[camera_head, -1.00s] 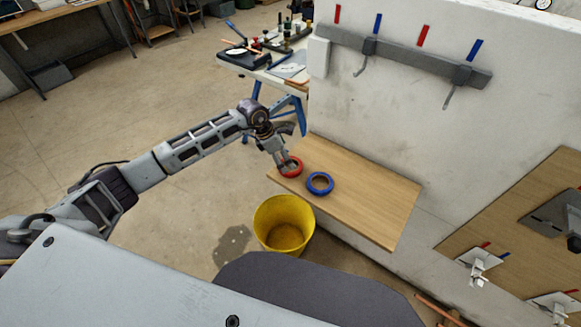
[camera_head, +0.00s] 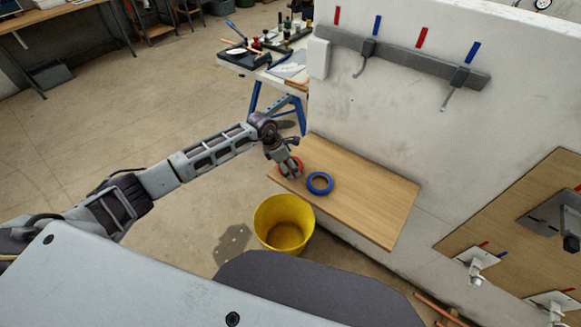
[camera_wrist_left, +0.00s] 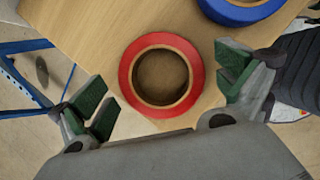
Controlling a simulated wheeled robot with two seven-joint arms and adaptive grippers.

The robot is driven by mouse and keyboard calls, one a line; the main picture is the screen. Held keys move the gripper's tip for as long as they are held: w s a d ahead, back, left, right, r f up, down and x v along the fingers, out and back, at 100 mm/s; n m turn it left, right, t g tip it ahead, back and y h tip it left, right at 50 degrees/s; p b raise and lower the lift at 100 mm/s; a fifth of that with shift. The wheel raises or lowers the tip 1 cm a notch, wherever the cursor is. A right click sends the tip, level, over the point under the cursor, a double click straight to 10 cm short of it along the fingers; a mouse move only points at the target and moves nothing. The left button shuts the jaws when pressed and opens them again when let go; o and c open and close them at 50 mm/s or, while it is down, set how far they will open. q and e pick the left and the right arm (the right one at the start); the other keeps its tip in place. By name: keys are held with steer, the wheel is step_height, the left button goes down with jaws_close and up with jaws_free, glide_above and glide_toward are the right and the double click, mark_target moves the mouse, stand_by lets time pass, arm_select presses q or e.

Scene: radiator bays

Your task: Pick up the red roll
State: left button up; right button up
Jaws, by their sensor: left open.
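The red roll (camera_head: 299,165) lies flat on the wooden shelf, near its left end. My left gripper (camera_head: 291,171) is right over it in the head view and hides part of it. In the left wrist view the whole ring of the red roll (camera_wrist_left: 128,75) shows between the two spread fingers of the left gripper (camera_wrist_left: 165,95). The fingers are open, one on each side, and hold nothing. I cannot tell how far above the shelf the fingertips are. My right gripper is not in view.
A blue roll (camera_head: 320,183) lies on the shelf (camera_head: 375,200) just right of the red one. A yellow bucket (camera_head: 284,225) stands on the floor below. A white wall (camera_head: 400,120) with a hook rail (camera_head: 400,55) rises behind the shelf.

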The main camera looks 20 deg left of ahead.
arm_select(q)
steer(key=shift+c, duration=1.3)
steer(key=c, duration=0.7)
steer(key=shift+o, duration=0.2)
steer(key=shift+r, duration=0.75)
step_height(320, 180, up, 9)
steer(key=b, duration=0.1)
steer(key=shift+f, duration=0.2)
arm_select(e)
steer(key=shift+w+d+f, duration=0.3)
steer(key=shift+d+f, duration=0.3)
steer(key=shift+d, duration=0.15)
